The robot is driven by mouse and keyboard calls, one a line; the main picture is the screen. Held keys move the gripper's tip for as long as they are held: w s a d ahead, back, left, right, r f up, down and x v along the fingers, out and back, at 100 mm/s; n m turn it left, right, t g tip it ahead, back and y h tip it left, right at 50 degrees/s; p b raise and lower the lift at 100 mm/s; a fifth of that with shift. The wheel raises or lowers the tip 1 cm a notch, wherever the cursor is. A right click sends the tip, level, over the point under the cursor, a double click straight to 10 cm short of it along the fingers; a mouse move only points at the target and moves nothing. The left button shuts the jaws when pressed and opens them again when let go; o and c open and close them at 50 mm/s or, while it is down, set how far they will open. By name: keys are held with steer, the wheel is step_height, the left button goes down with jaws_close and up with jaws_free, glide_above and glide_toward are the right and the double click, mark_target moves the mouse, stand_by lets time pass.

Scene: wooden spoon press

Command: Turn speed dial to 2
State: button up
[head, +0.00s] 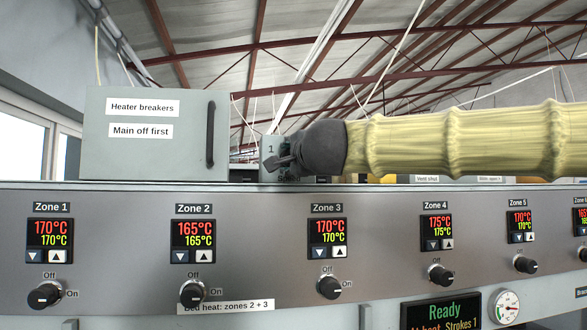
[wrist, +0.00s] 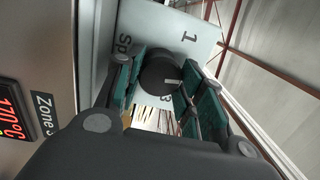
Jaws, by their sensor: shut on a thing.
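The speed dial (wrist: 154,72) is a round black knob with a white mark, on a pale plate (wrist: 150,22) lettered "Sp", 1 and 3. My gripper (wrist: 158,84) is shut on the dial, with a teal-padded finger on each side of it. The white mark points right in the wrist view, between the 1 and the 3, toward one finger. No 2 is visible. In the head view my gripper (head: 284,162) is at the small box (head: 268,146) marked 1, and my arm hides the dial.
A grey heater breaker box (head: 155,150) with a dark handle stands left of my gripper. Below runs a panel (head: 110,235) of zone displays and black knobs (head: 330,287). A green "Ready" display (head: 440,312) and a gauge (head: 507,306) are lower right.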

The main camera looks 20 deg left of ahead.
steer(key=shift+m+b, duration=0.55)
steer(key=shift+m, duration=0.25)
steer(key=o, duration=1)
steer(key=v, duration=1.2)
steer(key=shift+f, duration=0.1)
